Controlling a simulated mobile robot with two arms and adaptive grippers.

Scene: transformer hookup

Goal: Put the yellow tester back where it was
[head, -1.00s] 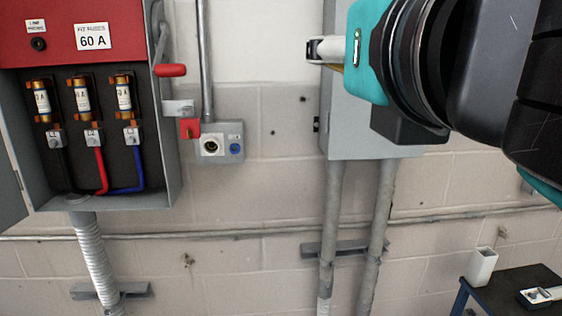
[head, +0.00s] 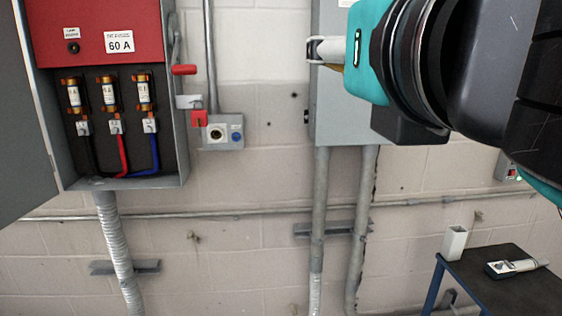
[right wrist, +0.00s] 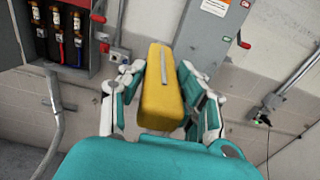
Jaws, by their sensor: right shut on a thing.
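The yellow tester (right wrist: 160,88) is a yellow block with a grey strip along its face. In the right wrist view it sits between the two fingers of my right gripper (right wrist: 163,98), which is shut on it. In the head view my right gripper (head: 328,50) is raised at the upper right, in front of the grey cabinet, and only a sliver of yellow shows under its fingertip. My left gripper is not in any view.
An open fuse box (head: 180,100) with a red panel hangs at the left, its door swung out. A socket box (head: 236,138) is beside it. At the lower right a dark-topped cart (head: 525,290) carries a white holder (head: 454,242) and a grey-white tool (head: 512,267). Conduits (head: 318,210) run down the wall.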

